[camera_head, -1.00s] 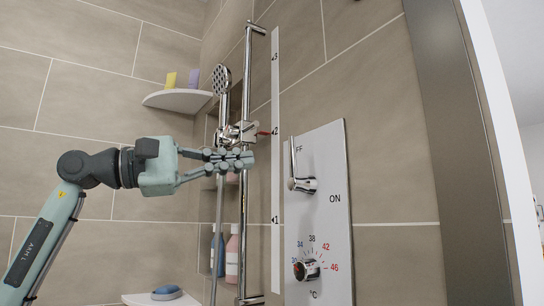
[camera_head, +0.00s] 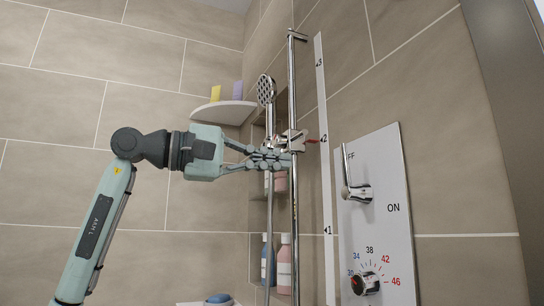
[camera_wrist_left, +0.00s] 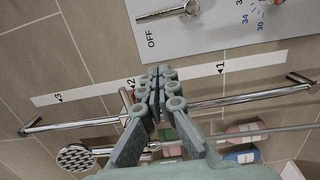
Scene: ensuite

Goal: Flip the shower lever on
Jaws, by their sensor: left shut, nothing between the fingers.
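The shower lever (camera_head: 358,192) is a chrome handle on a pale wall panel (camera_head: 380,225). Its thin arm points up, over the first letter of the OFF mark; ON is printed to its right and lower. In the left wrist view the lever (camera_wrist_left: 167,13) is at the top, its arm pointing left toward OFF. My left gripper (camera_head: 283,160) is shut and empty. It is left of the lever, apart from it, and overlaps the chrome shower rail in the picture; I cannot tell if they touch. In the left wrist view the fingertips (camera_wrist_left: 160,85) are below the panel. My right gripper is not in view.
The chrome rail (camera_head: 294,215) with the hand shower (camera_head: 267,90) and its slider stands between my gripper and the panel. A temperature knob (camera_head: 366,283) is below the lever. Bottles (camera_head: 285,265) stand in a niche. A corner shelf (camera_head: 225,112) is behind. Space before the panel looks clear.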

